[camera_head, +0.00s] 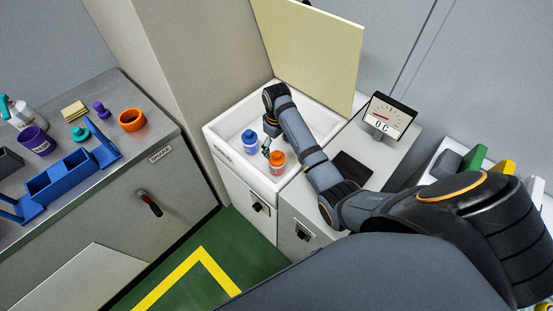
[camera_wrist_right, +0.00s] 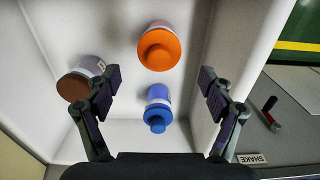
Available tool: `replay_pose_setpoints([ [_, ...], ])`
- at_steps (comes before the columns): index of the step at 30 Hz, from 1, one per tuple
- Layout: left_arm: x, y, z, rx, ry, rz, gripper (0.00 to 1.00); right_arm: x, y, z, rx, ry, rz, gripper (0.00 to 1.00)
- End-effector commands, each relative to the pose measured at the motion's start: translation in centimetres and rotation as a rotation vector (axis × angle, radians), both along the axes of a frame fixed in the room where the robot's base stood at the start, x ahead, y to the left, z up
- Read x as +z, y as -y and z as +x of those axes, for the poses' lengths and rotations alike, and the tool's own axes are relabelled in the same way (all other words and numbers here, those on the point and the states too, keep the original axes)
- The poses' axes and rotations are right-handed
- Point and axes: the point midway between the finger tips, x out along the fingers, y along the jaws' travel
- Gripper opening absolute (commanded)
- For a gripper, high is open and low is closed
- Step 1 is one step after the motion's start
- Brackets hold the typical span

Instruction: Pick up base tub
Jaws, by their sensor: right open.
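My right gripper (camera_head: 268,140) reaches down into a white bin at the back. In the right wrist view it is open (camera_wrist_right: 160,82), with no tub held between its fingers. A tub with a brown end and white label (camera_wrist_right: 76,83) is beside the left finger, which partly covers it; my arm seems to hide it in the head view. An orange-capped tub (camera_wrist_right: 159,47) and a blue tub (camera_wrist_right: 158,106) lie around the middle of the gap. The orange tub (camera_head: 277,161) and blue tub (camera_head: 249,141) also show in the head view. I cannot tell which is the base tub.
The white bin (camera_head: 219,150) has raised walls close around the gripper. A raised cream lid (camera_head: 320,45) stands behind it. A dial gauge (camera_head: 388,116) stands at right. The left bench (camera_head: 150,140) holds a blue rack (camera_head: 60,183), cups and bottles.

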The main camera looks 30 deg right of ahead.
Motion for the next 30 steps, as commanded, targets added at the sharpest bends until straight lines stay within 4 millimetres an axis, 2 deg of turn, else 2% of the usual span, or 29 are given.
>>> replay_pose_setpoints([
  [3, -0.1, -0.6, -2.3, -0.001, -0.034, 0.007, 0.40, -2.3, 0.0, -0.1, 0.000, -0.005, 0.000, 0.82],
  [7, -0.2, -0.8, -3.5, -0.001, -0.051, 0.011, 0.40, -4.0, 0.0, -0.1, 0.000, -0.003, 0.000, 0.82],
  [10, -0.2, -0.8, -3.0, -0.002, -0.044, 0.010, 0.40, -4.4, 0.0, 0.0, 0.000, 0.000, 0.000, 0.82],
  [13, -0.1, -0.4, -1.4, -0.001, -0.021, 0.006, 0.40, -4.7, 0.0, 0.0, 0.000, -0.002, 0.000, 0.82],
  [17, 0.2, 0.0, 0.3, 0.000, 0.006, 0.000, 0.40, -6.8, 0.1, 0.1, -0.001, -0.004, 0.001, 0.82],
  [22, -0.1, 0.0, -0.3, 0.000, -0.003, 0.000, 0.40, -9.3, 0.1, 0.1, 0.000, -0.002, 0.000, 0.82],
  [30, -0.1, 0.0, -1.3, 0.000, -0.018, 0.001, 0.40, -9.6, 0.1, 0.1, 0.000, -0.001, 0.000, 0.80],
])
